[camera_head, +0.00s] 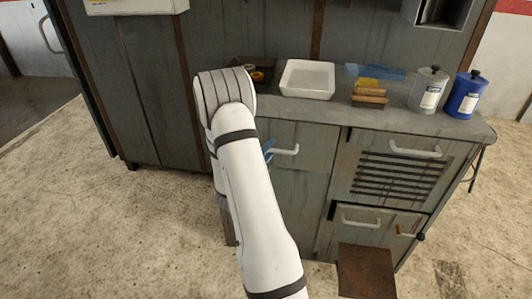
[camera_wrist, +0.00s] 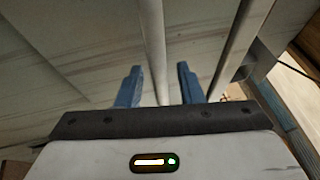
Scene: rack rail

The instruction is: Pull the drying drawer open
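A grey-green cabinet front has a drawer with dark slats (camera_head: 398,174) and a white handle (camera_head: 414,149) at the right; its slats suggest a drying drawer, but I see no label. Left of it is a plain drawer front (camera_head: 318,140) with a white handle (camera_head: 286,151). Both look shut. My gripper (camera_head: 268,151) is at the left end of the plain drawer's handle, mostly hidden behind my arm. In the wrist view, its two blue fingers (camera_wrist: 160,84) are apart. A pale bar (camera_wrist: 152,40) runs between them; contact is not clear.
On the worktop stand a white tray (camera_head: 307,95), brushes (camera_head: 369,93), a white bottle (camera_head: 428,91) and a blue bottle (camera_head: 465,96). A lower door (camera_head: 374,220) has a white handle. A brown box (camera_head: 366,272) stands before it. Floor at left is clear.

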